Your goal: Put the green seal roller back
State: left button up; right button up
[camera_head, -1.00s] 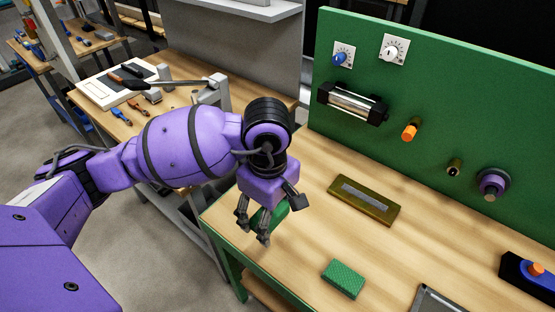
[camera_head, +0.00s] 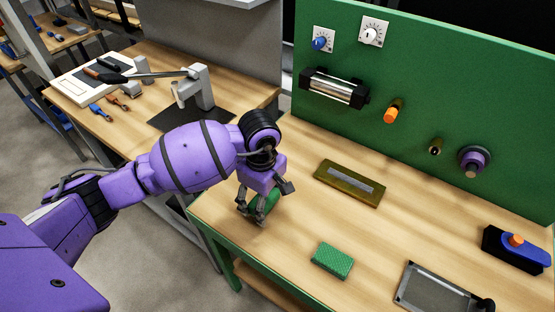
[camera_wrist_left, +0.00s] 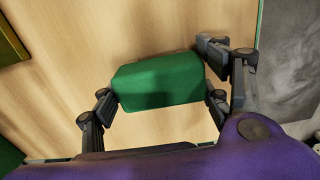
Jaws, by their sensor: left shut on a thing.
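My left gripper (camera_head: 262,207) is over the left front part of the green-framed bench. It is shut on a green roller (camera_head: 266,199), which I take to be the green seal roller. In the left wrist view the green roller (camera_wrist_left: 158,82) lies between the fingers, with its smooth broad side showing. The fingers cover its ends, and I cannot tell whether it touches the bench top. On the green upright panel (camera_head: 420,120) are an orange-tipped peg (camera_head: 392,111), a small dark peg (camera_head: 435,147) and a purple roller (camera_head: 473,161). My right gripper is not in view.
A brass-coloured tray (camera_head: 336,181), a green sponge-like block (camera_head: 332,260), a grey framed plate (camera_head: 437,290) and a black-and-blue device (camera_head: 515,247) lie on the bench. A silver cylinder (camera_head: 333,87) hangs on the panel. The bench between tray and panel is clear.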

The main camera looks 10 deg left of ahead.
pick_arm(q)
jog(key=shift+f, duration=0.15)
jog(key=o, duration=1.3)
notch_tip(320, 180, up, 13)
jog(key=shift+f, duration=0.2)
